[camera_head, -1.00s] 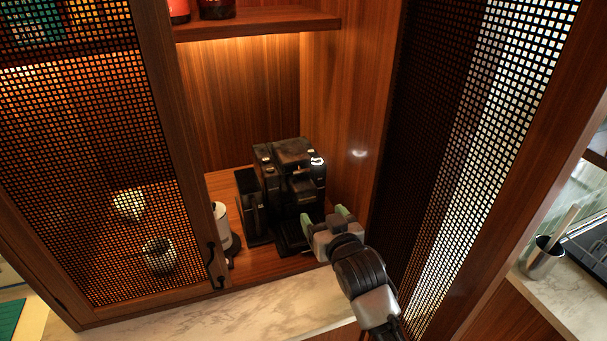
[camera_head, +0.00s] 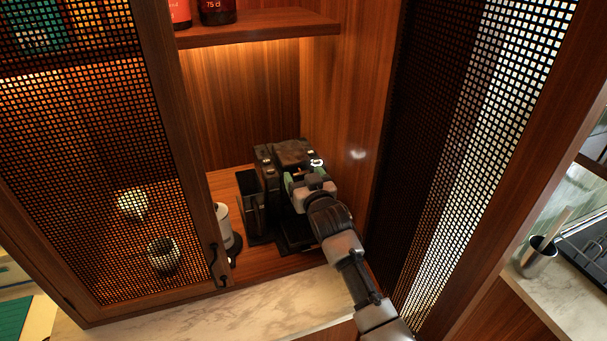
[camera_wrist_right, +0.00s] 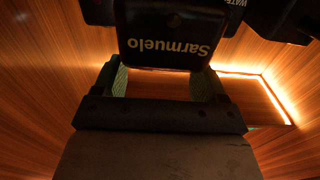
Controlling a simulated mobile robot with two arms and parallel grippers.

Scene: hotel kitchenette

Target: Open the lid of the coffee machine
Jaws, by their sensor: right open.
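The black coffee machine (camera_head: 268,160) stands upright in the wooden cabinet niche, its top surface (camera_head: 293,154) lying flat, so the lid looks shut. My right gripper (camera_head: 305,178) is open in front of the machine's upper front and hides part of it. In the right wrist view, the machine's black front part with upside-down "Sarmuelo" lettering (camera_wrist_right: 172,32) is just beyond the open green-padded fingers (camera_wrist_right: 162,80). Nothing shows held between them. I cannot tell whether the fingers touch the machine. My left gripper is not in view.
A white and black kettle-like item (camera_head: 223,226) stands left of the machine. A mesh door (camera_head: 90,150) is at left and a mesh panel (camera_head: 470,130) at right. A shelf (camera_head: 260,28) with bottles is above. The marble counter (camera_head: 220,310) in front is clear.

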